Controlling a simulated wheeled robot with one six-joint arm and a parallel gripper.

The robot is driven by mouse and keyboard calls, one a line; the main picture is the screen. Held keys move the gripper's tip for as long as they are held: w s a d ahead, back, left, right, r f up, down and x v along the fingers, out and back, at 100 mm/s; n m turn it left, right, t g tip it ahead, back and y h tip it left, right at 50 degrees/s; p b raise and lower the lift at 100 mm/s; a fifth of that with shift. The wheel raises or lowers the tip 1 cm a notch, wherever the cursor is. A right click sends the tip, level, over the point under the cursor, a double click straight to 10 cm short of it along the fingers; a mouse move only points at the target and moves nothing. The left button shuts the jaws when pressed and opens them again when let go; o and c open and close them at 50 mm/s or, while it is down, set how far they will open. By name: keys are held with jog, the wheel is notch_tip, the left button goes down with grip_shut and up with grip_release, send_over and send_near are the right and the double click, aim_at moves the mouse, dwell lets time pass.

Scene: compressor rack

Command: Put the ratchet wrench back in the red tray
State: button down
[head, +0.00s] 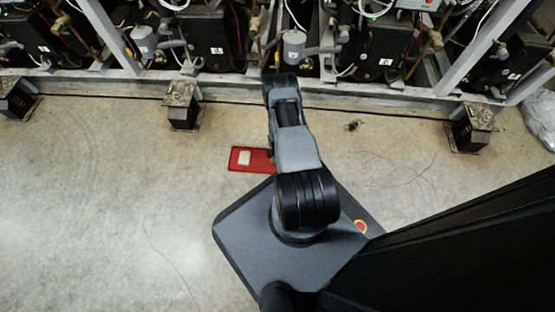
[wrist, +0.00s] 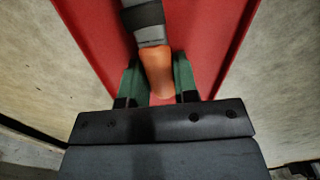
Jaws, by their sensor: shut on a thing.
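The red tray (head: 262,160) lies on the floor just left of my arm in the head view, its right end hidden by the arm. In the wrist view the red tray (wrist: 207,35) fills the middle. My gripper (wrist: 158,80) has its green fingers shut on the orange end of the ratchet wrench (wrist: 150,32), whose grey and black part runs to the top edge. The wrench is over the tray in this view; I cannot tell whether it touches the tray. My gripper and the wrench are hidden behind the arm in the head view.
A small dark object (head: 354,125) lies on the floor to the right. Floor to the left is clear.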

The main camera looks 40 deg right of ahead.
jog(key=shift+f, duration=0.25)
jog(key=c, duration=1.1)
grip_release()
jog(key=shift+c, duration=0.2)
jog(key=shift+o, duration=0.9)
jog(key=shift+r, duration=0.3)
notch_tip(320, 180, up, 6)
jog(key=p, duration=0.5)
jog(key=shift+r, duration=0.25)
